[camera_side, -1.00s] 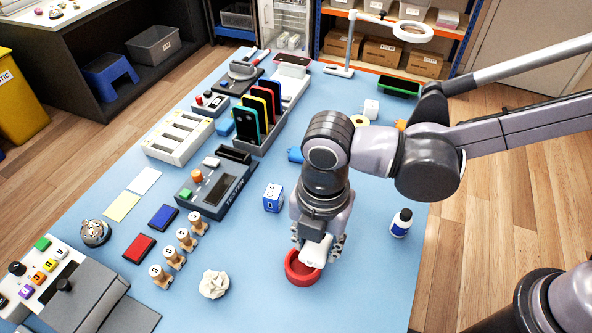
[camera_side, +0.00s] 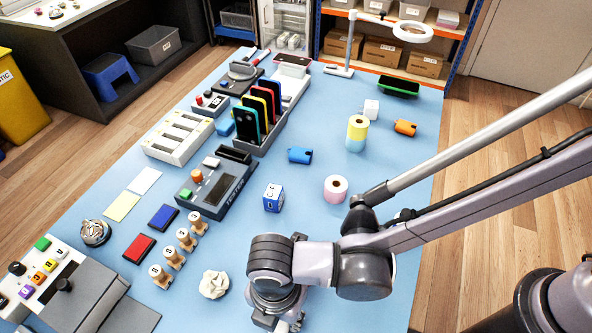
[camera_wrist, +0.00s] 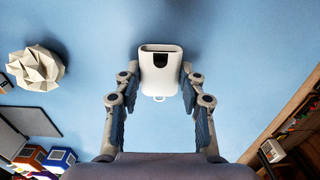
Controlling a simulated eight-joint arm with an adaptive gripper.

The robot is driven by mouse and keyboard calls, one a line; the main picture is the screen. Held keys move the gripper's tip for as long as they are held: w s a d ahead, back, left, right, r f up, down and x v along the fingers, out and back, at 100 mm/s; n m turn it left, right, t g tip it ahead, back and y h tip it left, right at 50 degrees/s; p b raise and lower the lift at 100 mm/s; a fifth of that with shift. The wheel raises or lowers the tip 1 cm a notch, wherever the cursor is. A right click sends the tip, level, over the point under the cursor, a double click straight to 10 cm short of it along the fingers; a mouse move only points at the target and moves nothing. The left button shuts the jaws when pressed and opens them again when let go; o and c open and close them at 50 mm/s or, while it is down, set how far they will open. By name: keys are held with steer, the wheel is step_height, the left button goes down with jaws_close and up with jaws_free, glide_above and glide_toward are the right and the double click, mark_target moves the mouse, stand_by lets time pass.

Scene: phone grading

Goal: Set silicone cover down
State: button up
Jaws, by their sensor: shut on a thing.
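The white silicone cover (camera_wrist: 160,72) shows in the wrist view, upright between my fingers, with a dark slot on its face and a small loop at its lower end. My gripper (camera_wrist: 160,80) is shut on it, with one finger on each side. Blue mat shows around the cover; I cannot tell whether it touches the mat. In the side view my gripper (camera_side: 284,323) is low at the bottom edge of the picture, and the cover is hidden there.
A crumpled paper ball (camera_side: 214,284) lies left of my gripper; it also shows in the wrist view (camera_wrist: 36,69). Wooden stamps (camera_side: 187,240) stand to the left.

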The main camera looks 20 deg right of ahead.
steer(key=shift+f, duration=0.25)
steer(key=shift+f, duration=0.1)
steer(key=o, duration=1)
